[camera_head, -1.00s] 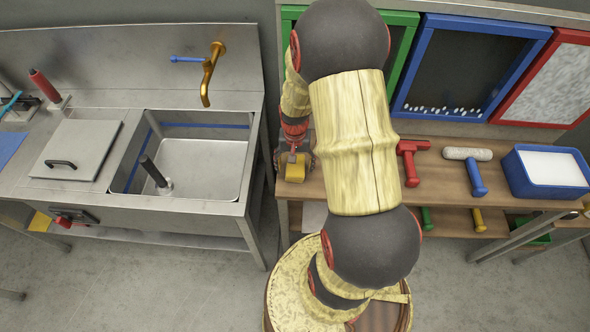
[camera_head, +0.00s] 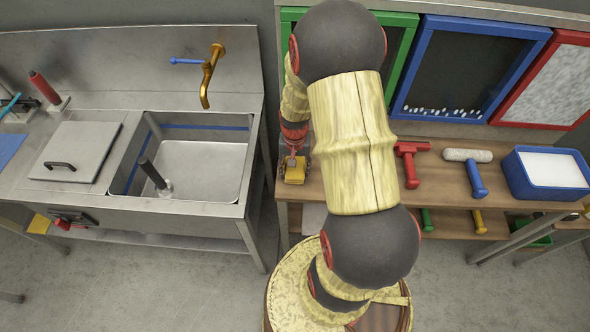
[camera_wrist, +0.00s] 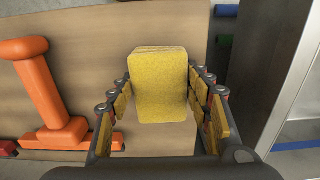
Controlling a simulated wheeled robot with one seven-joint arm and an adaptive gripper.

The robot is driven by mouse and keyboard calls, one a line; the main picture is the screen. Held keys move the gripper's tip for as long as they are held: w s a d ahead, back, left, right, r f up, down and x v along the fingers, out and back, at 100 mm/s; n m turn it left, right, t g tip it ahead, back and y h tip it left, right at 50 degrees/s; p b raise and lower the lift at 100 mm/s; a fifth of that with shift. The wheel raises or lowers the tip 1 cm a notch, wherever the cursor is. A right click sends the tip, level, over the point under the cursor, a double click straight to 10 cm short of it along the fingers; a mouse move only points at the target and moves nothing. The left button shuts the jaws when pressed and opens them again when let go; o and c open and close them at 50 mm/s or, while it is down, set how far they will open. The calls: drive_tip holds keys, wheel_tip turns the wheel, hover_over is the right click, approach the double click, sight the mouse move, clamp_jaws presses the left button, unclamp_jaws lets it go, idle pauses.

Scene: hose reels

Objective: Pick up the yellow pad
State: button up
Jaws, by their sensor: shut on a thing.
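The yellow pad (camera_wrist: 158,85) is a rounded block between the two fingers of my gripper (camera_wrist: 160,100) in the wrist view. My gripper is shut on it, with one finger along each side. In the head view the pad (camera_head: 294,175) is at the left end of the wooden bench top, beneath my gripper (camera_head: 295,166) and partly hidden by it. I cannot tell whether the pad touches the bench.
A red T-shaped tool (camera_head: 411,162), a white-headed blue tool (camera_head: 474,172) and a blue tray (camera_head: 546,172) stand to the right on the bench. A steel sink (camera_head: 200,165) is to the left across a narrow gap. Framed boards (camera_head: 470,68) stand behind.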

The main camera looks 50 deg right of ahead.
drive_tip(key=shift+c, duration=1)
drive_tip(key=shift+r, duration=0.55)
wheel_tip(320, 180, up, 2)
drive_tip(key=shift+r+p, duration=0.25)
drive_tip(key=shift+p, duration=0.25)
drive_tip(key=s+r+p, duration=0.3)
drive_tip(key=s+r, duration=0.6)
drive_tip(key=s, duration=0.5)
drive_tip(key=shift+d+r, duration=0.2)
drive_tip(key=shift+d, duration=0.15)
